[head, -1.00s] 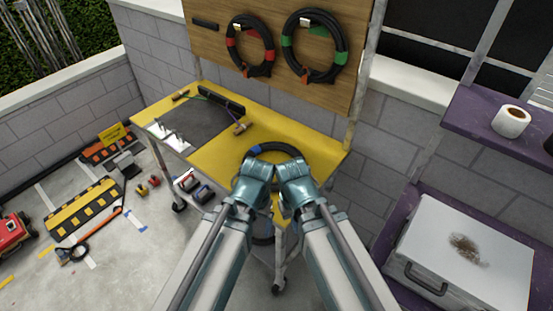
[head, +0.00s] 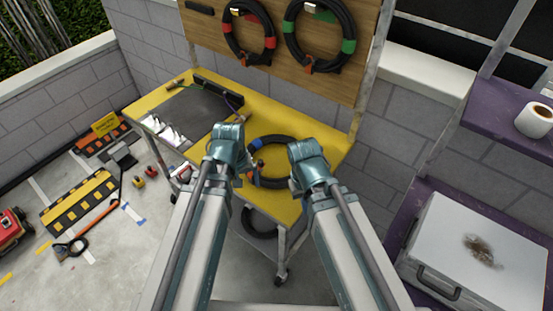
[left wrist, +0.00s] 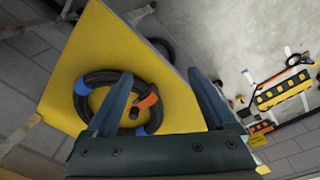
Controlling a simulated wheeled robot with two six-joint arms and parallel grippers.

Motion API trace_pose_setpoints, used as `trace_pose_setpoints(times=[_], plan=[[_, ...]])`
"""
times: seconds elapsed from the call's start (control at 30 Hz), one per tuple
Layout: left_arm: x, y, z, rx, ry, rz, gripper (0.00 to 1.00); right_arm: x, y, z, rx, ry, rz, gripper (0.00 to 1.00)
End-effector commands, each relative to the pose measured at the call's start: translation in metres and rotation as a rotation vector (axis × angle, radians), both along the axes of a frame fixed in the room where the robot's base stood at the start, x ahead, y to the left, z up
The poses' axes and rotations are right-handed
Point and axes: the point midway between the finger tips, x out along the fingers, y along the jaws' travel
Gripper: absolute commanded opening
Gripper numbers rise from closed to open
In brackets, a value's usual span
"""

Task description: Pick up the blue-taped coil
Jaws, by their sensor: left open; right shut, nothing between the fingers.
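The blue-taped coil (head: 277,139) is a black ring with blue tape and an orange clip, lying flat on the yellow tabletop (head: 335,140). It also shows in the left wrist view (left wrist: 97,77), with the left fingers crossing in front of part of it. My left gripper (head: 238,162) is over the coil's left side in the head view. Its fingers (left wrist: 160,76) are apart, with nothing held. My right gripper (head: 298,160) is at the coil's right side, shut and empty; its fingers are mostly hidden behind its wrist.
A red-taped coil (head: 268,42) and a green-taped coil (head: 348,46) hang on the wooden board (head: 365,25) behind the table. Tools lie on the table's left part. A white case (head: 500,225) on a purple shelf stands at the right.

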Motion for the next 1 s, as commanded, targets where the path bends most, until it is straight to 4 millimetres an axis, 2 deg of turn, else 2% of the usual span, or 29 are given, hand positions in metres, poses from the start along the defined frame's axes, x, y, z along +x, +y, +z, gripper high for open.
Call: trace_pose_setpoints(times=[0.27, 0.7, 1.0], plan=[[0.026, -0.006, 0.002, -0.108, -0.005, 0.393, 0.88, 0.000, 0.000, -0.001, 0.000, 0.000, 0.000, 0.00], [0.064, -0.054, 0.009, -0.328, 0.117, 1.202, 0.88, 0.000, 0.000, -0.001, 0.000, 0.000, 0.000, 0.00], [0.080, -0.079, 0.014, -0.419, 0.235, 1.598, 0.88, 0.000, 0.000, -0.001, 0.000, 0.000, 0.000, 0.00]])
